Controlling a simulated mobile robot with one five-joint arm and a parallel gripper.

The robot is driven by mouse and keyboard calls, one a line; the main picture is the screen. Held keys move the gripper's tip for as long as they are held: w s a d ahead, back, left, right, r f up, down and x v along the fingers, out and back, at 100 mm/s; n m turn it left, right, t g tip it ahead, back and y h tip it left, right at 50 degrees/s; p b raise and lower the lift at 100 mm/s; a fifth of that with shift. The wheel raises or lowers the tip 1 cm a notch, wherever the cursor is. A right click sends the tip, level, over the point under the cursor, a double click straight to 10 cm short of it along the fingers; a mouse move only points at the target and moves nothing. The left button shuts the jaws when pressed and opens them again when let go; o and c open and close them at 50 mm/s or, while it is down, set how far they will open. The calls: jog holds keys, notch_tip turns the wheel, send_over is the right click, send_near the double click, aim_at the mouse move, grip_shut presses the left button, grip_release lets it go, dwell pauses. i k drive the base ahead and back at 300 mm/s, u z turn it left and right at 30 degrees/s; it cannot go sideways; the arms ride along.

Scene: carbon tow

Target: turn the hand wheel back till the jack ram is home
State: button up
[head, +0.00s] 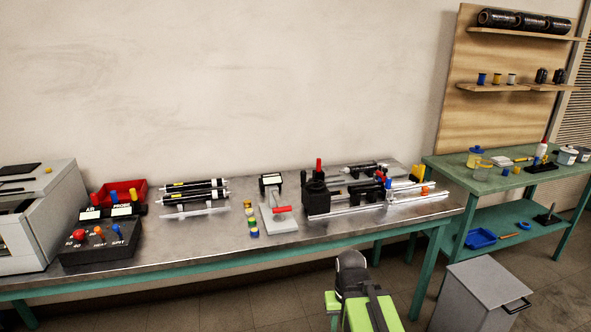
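A metal bench (170,240) runs along the wall. On its right part is a long rail fixture (420,202) with a black block (318,200) at its left end and a red upright knob (319,165) above it. Left of it stands a small grey stand (280,222) with a red handle (283,209) and a dark-framed display. I cannot make out for sure which part is the hand wheel or the jack ram, nor how far the ram is out. My black and green arm shows at the bottom, below the bench's front edge; I cannot pick out gripper fingers on it.
A dark control box (100,254), red bin (122,190), black rollers (195,192) and a grey machine (35,215) fill the bench's left. A green table (440,168) and grey cabinet (483,295) stand right. Bare bench top lies along the front edge.

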aim_at(315, 183)
jog(key=u, duration=0.75)
jog(key=i, duration=1.25)
jog(key=u, duration=0.9)
